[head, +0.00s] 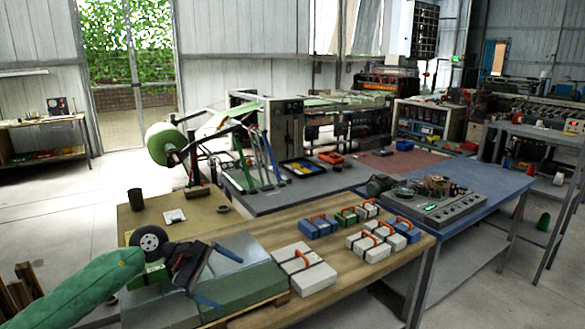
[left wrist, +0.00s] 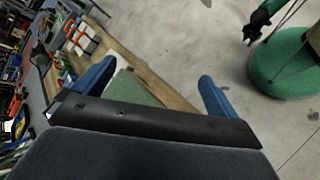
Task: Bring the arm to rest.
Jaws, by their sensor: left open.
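My left arm comes in from the left in the head view, in a green sleeve. Its left gripper (head: 217,277) is open, over the grey-green block (head: 245,285) at the table's near left end. In the left wrist view the gripper (left wrist: 157,85) shows two blue fingers spread wide apart. Nothing is seen held between them. A corner of the green block (left wrist: 126,91) and the wooden table edge (left wrist: 150,75) show beyond the fingers.
Several cases with orange handles, including a large white one (head: 303,270), stand on the wooden table (head: 350,282) to the right of the gripper. A dark cup (head: 135,199) stands farther back. A blue table (head: 490,187) adjoins at the right. Open floor (head: 50,225) lies at the left.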

